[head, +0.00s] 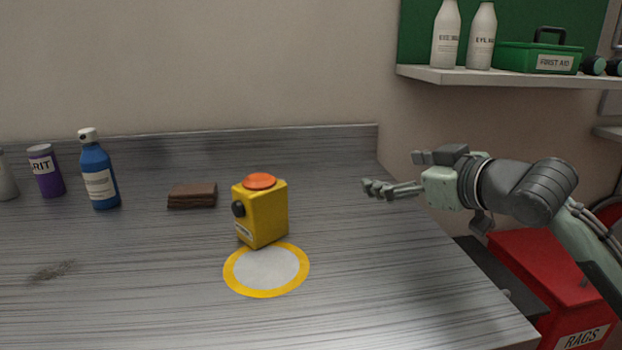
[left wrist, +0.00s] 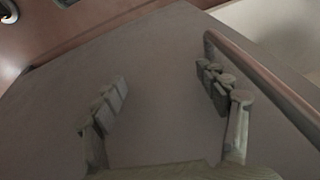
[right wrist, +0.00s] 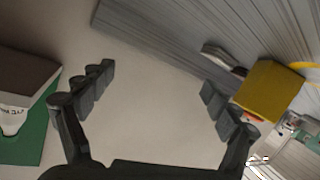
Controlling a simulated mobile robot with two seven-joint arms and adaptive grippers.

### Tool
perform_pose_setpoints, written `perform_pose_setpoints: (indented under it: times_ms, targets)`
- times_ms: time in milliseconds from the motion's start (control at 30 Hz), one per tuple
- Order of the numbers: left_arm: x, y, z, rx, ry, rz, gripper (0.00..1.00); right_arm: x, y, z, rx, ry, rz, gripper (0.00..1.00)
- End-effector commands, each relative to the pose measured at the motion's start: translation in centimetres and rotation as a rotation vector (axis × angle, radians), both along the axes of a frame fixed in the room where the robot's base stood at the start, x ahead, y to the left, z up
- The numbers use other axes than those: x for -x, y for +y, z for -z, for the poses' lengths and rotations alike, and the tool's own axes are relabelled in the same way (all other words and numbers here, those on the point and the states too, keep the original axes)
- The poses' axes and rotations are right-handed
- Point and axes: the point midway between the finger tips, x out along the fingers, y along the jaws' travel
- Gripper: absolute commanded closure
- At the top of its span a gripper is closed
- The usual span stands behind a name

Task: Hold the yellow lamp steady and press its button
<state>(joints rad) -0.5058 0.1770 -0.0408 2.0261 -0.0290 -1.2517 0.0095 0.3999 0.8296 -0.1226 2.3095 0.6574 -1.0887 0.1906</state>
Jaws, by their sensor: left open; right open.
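The yellow lamp (head: 262,215) stands upright on the grey bench at the far edge of a yellow-ringed pale disc (head: 266,270). Its orange-red button (head: 260,181) is on top, and a dark round knob shows on its left side. My right gripper (head: 375,189) is to the right of the lamp, apart from it, its fingers pointing left. In the right wrist view the right gripper (right wrist: 160,100) is open and empty, with the lamp (right wrist: 270,90) beyond its right finger. My left gripper (left wrist: 165,95) is open and empty in the left wrist view; the head view does not show it.
On the bench (head: 150,290) stand a blue bottle (head: 98,172), a purple container (head: 46,171) and a brown block (head: 192,196). A shelf (head: 480,77) with white bottles and a green first aid box (head: 538,58) hangs above my right arm. A red rags bin (head: 555,280) stands at right.

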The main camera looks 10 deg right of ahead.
Motion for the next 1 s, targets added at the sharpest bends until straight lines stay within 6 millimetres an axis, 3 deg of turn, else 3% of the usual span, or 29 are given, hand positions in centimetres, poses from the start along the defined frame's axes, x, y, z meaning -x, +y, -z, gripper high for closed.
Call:
perform_pose_setpoints:
  times_ms: [33, 100, 200, 300, 500, 633, 1000]
  targets:
    - [0.0, 0.0, 0.0, 0.000, 0.000, 0.000, 0.26, 0.7, 2.9, -1.4, -0.036, 0.005, -0.046, 0.11]
    - [0.0, 0.0, 0.0, 0.000, 0.000, 0.000, 0.26, 2.0, 6.4, -2.4, -0.084, 0.039, -0.101, 0.11]
    - [0.0, 0.0, 0.0, 0.000, 0.000, 0.000, 0.26, 4.0, 10.5, -3.2, -0.128, 0.091, -0.163, 0.11]
    - [0.0, 0.0, 0.0, 0.000, 0.000, 0.000, 0.26, 5.8, 13.3, -3.5, -0.150, 0.141, -0.203, 0.11]
    - [0.0, 0.0, 0.0, 0.000, 0.000, 0.000, 0.26, 7.9, 15.9, -3.4, -0.164, 0.202, -0.236, 0.11]
    - [0.0, 0.0, 0.0, 0.000, 0.000, 0.000, 0.26, 7.8, 16.6, -3.1, -0.168, 0.214, -0.239, 0.11]
    - [0.0, 0.0, 0.0, 0.000, 0.000, 0.000, 0.26, 2.9, 19.9, -0.6, -0.169, 0.215, -0.238, 0.11]
